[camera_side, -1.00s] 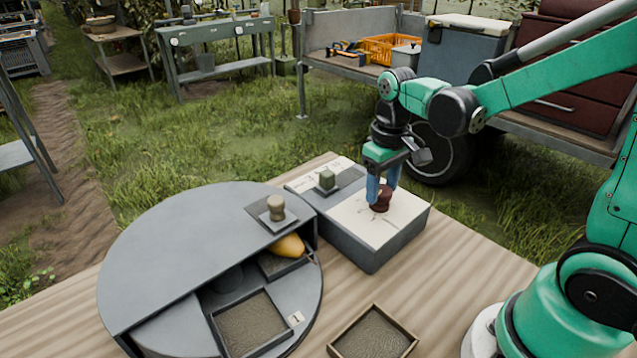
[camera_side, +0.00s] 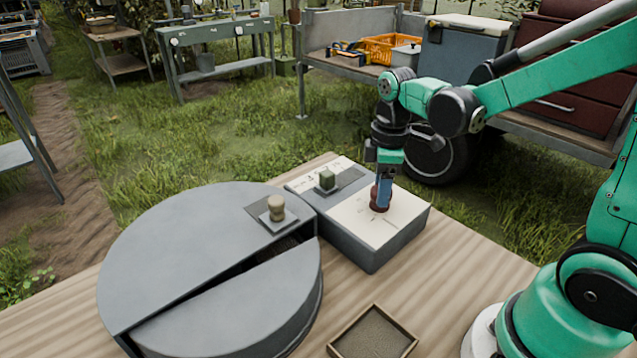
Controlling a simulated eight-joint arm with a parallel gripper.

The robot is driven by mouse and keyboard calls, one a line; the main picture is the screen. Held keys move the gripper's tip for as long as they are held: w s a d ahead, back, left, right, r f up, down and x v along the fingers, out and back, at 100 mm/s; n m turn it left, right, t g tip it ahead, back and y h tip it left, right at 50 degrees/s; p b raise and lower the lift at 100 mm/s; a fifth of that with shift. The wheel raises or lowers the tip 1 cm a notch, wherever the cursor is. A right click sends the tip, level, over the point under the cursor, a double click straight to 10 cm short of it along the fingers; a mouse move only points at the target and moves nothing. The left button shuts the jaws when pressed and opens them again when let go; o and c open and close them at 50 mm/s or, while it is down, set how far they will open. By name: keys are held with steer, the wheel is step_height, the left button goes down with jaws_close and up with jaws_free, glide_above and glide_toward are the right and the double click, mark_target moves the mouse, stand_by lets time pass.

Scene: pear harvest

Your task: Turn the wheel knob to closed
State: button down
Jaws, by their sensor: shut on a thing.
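The wheel knob (camera_side: 376,199) is dark red and stands on the cream top of a grey control box (camera_side: 372,253). My gripper (camera_side: 383,197) points down over it and is shut on it, hiding part of it. The round grey wheel housing (camera_side: 175,245) lies left of the box. Its front part is now covered by a grey lid section (camera_side: 235,310), with a narrow dark gap (camera_side: 270,262) left along the straight edge. No pear shows.
A tan knob (camera_side: 276,208) stands on the housing. An open tray (camera_side: 373,335) lies on the wooden table (camera_side: 450,285) in front, with clear wood around it.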

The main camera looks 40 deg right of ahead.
steer(key=shift+n, duration=0.4)
steer(key=shift+c, duration=1.5)
jaws_free()
steer(key=shift+r, duration=2.85)
